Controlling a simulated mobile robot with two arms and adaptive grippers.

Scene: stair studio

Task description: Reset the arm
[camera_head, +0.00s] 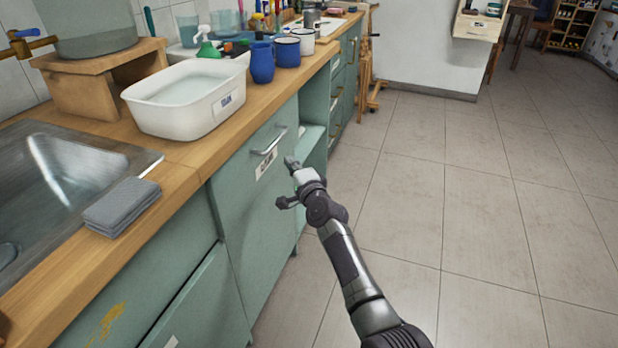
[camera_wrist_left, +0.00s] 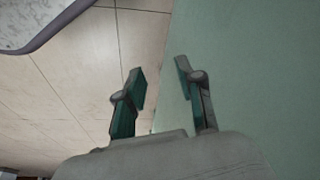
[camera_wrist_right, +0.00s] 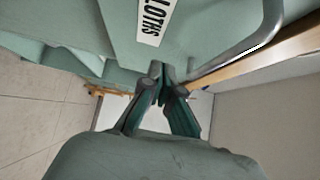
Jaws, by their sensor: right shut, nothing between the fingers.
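My right gripper (camera_head: 291,162) reaches in from the lower right of the head view, in front of the green cabinets. Its fingers are shut and empty, as the right wrist view also shows (camera_wrist_right: 160,75). It is close to the labelled cabinet front (camera_head: 240,215) and its metal handle (camera_head: 268,140), apart from the handle. The white label (camera_wrist_right: 155,20) shows the letters "LOTHS" in the right wrist view. My left gripper (camera_wrist_left: 162,78) is outside the head view. In the left wrist view its fingers are apart with nothing between them, near a green panel.
A wooden counter (camera_head: 185,157) holds a sink (camera_head: 70,175), a folded grey cloth (camera_head: 122,207), a white basin (camera_head: 185,115), a blue jug (camera_head: 262,63) and mugs. An open compartment (camera_head: 312,136) lies beyond the labelled front. The tiled floor (camera_head: 470,200) at right is clear.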

